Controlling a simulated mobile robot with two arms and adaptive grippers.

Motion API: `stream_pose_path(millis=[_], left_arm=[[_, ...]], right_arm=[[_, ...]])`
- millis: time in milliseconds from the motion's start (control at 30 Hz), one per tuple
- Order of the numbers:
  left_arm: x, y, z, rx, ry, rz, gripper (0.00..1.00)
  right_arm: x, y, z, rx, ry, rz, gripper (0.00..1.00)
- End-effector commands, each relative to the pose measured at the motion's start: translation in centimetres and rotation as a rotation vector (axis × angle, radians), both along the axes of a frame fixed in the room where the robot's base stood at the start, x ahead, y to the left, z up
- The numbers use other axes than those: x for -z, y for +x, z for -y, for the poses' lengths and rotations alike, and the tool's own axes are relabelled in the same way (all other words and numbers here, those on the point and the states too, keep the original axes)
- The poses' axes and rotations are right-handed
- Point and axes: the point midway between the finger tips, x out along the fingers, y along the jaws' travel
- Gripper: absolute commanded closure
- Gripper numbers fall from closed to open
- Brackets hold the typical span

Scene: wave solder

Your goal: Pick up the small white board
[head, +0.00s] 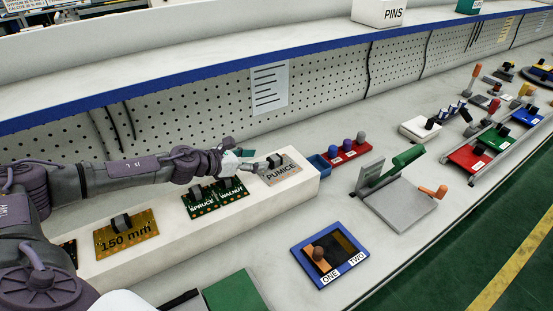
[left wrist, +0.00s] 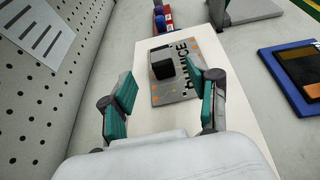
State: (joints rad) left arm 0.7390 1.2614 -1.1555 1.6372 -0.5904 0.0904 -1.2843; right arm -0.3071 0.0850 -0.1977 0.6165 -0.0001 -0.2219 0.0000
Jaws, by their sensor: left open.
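A small pale grey-white board marked PUMICE (head: 282,175) lies on the far end of a long white block (head: 308,185). It has a dark raised grip block on top. My left gripper (head: 250,160) is open and empty at the board's left edge. In the left wrist view the board (left wrist: 180,91) lies just ahead, with its dark block in front of the gap between the teal fingers of the left gripper (left wrist: 160,72). The right finger covers part of the board's edge. I cannot tell whether the fingers touch it. My right gripper is not in view.
A blue-framed tray (head: 330,255), a grey hinged fixture (head: 400,205) and a red peg holder (head: 345,154) stand nearby. A perforated wall (head: 210,115) runs behind.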

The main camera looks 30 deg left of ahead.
Motion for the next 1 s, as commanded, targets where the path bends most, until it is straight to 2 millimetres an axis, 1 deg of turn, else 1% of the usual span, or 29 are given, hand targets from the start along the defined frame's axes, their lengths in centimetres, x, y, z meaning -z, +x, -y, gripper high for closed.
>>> stream_pose_path(millis=[33,233,400,533,633,833,867,1000], left_arm=[[0.1,0.5,0.3,0.001,-0.001,0.001,0.4],[0.7,1.5,0.9,0.001,0.0,0.0,0.4],[1.7,3.5,2.0,0.001,-0.002,-0.001,0.4],[2.5,4.8,2.6,0.001,0.0,-0.001,0.4],[2.7,5.2,2.8,0.001,0.0,-0.001,0.4],[2.8,5.2,2.7,0.0,0.0,-0.001,0.4],[2.8,5.2,2.7,0.0,0.0,-0.001,0.43],[2.8,5.2,2.7,0.0,0.0,-0.001,0.66]], right_arm=[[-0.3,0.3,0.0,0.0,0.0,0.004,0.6],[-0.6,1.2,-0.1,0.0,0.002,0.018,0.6],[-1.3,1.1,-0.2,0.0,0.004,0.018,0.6],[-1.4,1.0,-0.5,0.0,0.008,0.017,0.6],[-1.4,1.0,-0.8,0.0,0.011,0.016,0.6],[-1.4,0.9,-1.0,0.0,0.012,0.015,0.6],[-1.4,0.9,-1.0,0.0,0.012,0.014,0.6],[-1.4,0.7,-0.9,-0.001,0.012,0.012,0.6]])
